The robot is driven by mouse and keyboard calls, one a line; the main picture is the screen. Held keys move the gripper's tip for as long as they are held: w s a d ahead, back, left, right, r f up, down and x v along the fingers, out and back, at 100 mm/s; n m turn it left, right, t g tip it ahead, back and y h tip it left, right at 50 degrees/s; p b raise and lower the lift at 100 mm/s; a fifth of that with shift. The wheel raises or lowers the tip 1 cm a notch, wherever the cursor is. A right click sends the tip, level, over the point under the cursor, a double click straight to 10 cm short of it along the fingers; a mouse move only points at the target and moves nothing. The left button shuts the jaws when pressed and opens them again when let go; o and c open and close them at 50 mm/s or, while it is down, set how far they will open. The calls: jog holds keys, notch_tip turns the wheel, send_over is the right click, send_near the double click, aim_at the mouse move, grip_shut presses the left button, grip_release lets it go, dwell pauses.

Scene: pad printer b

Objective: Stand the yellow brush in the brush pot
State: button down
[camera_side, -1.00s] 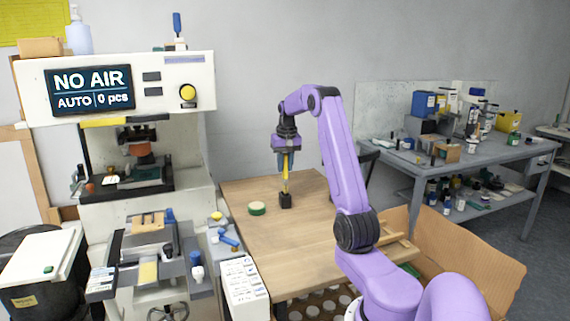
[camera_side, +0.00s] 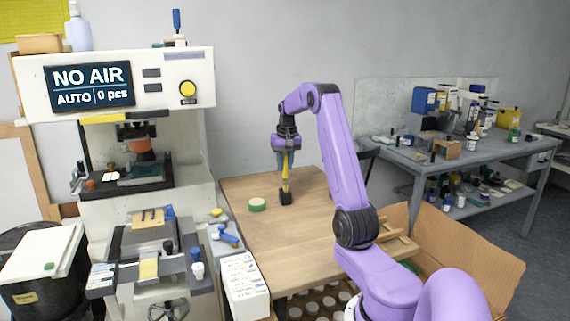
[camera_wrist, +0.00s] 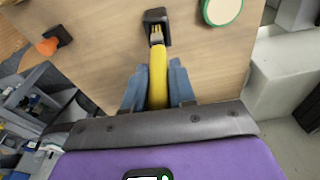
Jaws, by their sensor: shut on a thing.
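The yellow brush (camera_side: 286,168) is held upright in my gripper (camera_side: 284,158), bristle end down. In the wrist view the yellow brush (camera_wrist: 157,75) runs between the two blue-grey fingers of my gripper (camera_wrist: 158,82). The brush pot (camera_side: 285,197) is a small dark square pot on the wooden table. The brush's lower end is at the pot's top in the side view. In the wrist view the bristles overlap the near edge of the brush pot (camera_wrist: 152,16); I cannot tell how far inside they are.
A round green-rimmed pad (camera_side: 257,205) lies left of the pot on the wooden table (camera_side: 270,240). The pad printer (camera_side: 120,80) stands to the left. An open cardboard box (camera_side: 470,245) is at the right front. The table around the pot is mostly clear.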

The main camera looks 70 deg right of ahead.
aim_at(285, 178)
jog(key=shift+f, duration=2.05)
dwell(2.0)
dwell(0.7)
jog(key=c, duration=1.1)
grip_release()
jog(key=shift+r, duration=0.15)
jog(key=shift+r, duration=0.9)
jog(key=o, duration=1.1)
